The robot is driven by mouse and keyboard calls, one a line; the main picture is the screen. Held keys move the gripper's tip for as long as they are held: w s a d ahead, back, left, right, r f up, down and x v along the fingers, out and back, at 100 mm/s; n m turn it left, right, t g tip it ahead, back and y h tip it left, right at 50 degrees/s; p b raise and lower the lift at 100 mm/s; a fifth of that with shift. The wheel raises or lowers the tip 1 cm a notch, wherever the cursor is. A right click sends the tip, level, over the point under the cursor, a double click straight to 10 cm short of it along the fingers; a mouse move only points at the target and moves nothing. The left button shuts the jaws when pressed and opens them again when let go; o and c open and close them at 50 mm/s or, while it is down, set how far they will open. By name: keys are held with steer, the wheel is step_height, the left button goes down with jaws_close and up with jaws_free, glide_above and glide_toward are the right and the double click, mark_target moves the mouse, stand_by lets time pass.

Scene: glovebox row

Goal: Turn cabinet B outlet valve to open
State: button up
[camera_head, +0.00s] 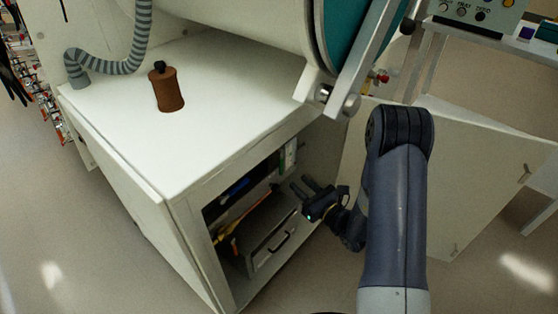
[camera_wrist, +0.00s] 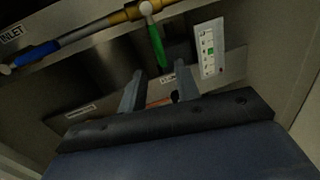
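In the wrist view, a pipe runs across the top, with a blue lever (camera_wrist: 38,54) near a plate reading INLET (camera_wrist: 12,34). A green lever (camera_wrist: 156,46) points down from a pale hub by a brass fitting (camera_wrist: 124,14). I cannot read any outlet label or cabinet letter. My gripper (camera_wrist: 158,76) is open and empty, its two fingers apart below the green lever's lower end. In the head view my gripper (camera_head: 303,184) is at the mouth of an open cabinet (camera_head: 186,216); the levers are not clear there.
A card with coloured marks (camera_wrist: 210,48) is right of the green lever. Inside the cabinet is a grey drawer front (camera_head: 272,240) with a black handle. The open door (camera_head: 480,165) is to the right. A brown bottle (camera_head: 167,90) stands on the white top.

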mark_target(281, 167)
steer(key=b+x, duration=0.1)
steer(key=x, duration=0.8)
steer(key=shift+w+a, duration=0.3)
steer(key=shift+c, duration=0.4)
jaws_close()
